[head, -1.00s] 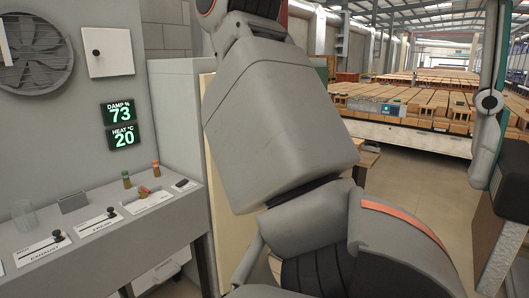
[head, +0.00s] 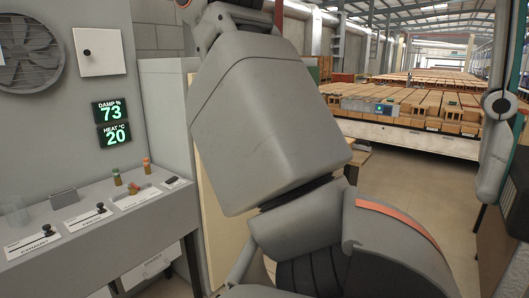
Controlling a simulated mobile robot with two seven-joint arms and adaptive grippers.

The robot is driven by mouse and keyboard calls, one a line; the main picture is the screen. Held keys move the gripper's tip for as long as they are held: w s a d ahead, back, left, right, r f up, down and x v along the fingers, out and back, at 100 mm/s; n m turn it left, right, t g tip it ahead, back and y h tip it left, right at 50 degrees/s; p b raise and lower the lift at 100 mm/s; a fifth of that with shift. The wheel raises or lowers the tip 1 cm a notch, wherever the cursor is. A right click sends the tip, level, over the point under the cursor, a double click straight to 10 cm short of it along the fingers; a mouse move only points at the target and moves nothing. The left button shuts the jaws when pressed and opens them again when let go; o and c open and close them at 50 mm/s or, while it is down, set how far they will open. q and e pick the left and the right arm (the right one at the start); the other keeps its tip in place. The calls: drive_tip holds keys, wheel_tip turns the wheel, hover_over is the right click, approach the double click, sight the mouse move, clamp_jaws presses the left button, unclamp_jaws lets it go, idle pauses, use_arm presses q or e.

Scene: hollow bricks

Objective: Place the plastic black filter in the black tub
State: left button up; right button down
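I cannot make out a black plastic filter or a black tub in the head view. Large grey links of my own arm (head: 270,120) fill the middle of the picture and hide what is behind them. Part of my other arm (head: 497,120) shows at the right edge. Neither gripper is in view, so what they hold cannot be seen.
A grey control console (head: 95,225) with levers and small green and orange items stands at left. Above are a fan (head: 28,45), a white wall box (head: 102,52) and displays (head: 111,122). Brick stacks (head: 420,105) stand behind open floor.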

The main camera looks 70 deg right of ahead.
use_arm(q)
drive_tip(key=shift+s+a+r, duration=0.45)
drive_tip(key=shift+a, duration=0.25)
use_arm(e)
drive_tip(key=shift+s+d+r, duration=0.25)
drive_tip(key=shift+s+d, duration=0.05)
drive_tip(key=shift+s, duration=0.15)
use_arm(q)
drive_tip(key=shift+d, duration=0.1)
